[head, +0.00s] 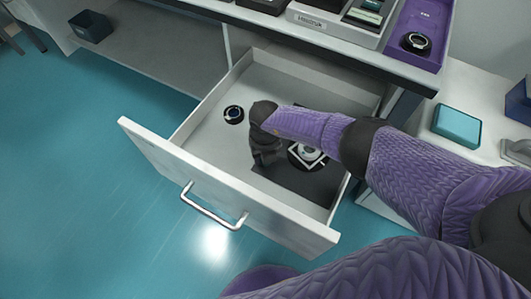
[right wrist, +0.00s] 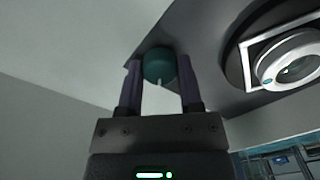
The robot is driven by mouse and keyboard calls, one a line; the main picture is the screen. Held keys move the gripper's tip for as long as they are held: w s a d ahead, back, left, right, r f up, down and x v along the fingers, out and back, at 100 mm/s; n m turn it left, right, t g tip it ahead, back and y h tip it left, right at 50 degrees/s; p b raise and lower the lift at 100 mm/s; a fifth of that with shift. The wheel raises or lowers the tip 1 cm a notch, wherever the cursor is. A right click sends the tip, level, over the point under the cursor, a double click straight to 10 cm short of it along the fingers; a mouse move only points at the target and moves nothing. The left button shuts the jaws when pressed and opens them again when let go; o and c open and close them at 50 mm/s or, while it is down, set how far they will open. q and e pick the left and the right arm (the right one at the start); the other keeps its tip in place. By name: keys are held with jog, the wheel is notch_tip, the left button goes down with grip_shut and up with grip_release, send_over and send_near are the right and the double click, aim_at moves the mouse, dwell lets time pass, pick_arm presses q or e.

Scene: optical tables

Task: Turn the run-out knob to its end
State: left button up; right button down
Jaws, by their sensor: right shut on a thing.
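The run-out knob (right wrist: 159,65) is a round teal knob with a small white mark. It shows in the right wrist view between the two fingers of my right gripper (right wrist: 160,80), which is shut on it. In the head view my right gripper (head: 264,156) points down into the open drawer (head: 205,143); the knob is hidden there. Beside the gripper, a round device with a square white frame (head: 306,154) sits on a dark plate (head: 295,180); it also shows at the right wrist view's upper right (right wrist: 288,60). My left gripper is not in view.
A small dark ring (head: 233,114) lies in the drawer left of the gripper. The drawer's front panel with its handle (head: 213,208) stands toward me. Above are a purple tray (head: 437,28) and a table edge. A teal box (head: 457,124) is at the right.

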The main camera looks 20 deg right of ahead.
jog(key=m, duration=0.2)
jog(key=shift+r+m+p, duration=0.1)
jog(key=shift+m+p, duration=0.2)
jog(key=shift+p, duration=0.05)
jog(key=shift+m+p, duration=0.3)
jog(key=shift+m, duration=0.8)
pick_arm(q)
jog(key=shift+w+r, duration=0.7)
pick_arm(e)
jog(key=shift+m, duration=0.3)
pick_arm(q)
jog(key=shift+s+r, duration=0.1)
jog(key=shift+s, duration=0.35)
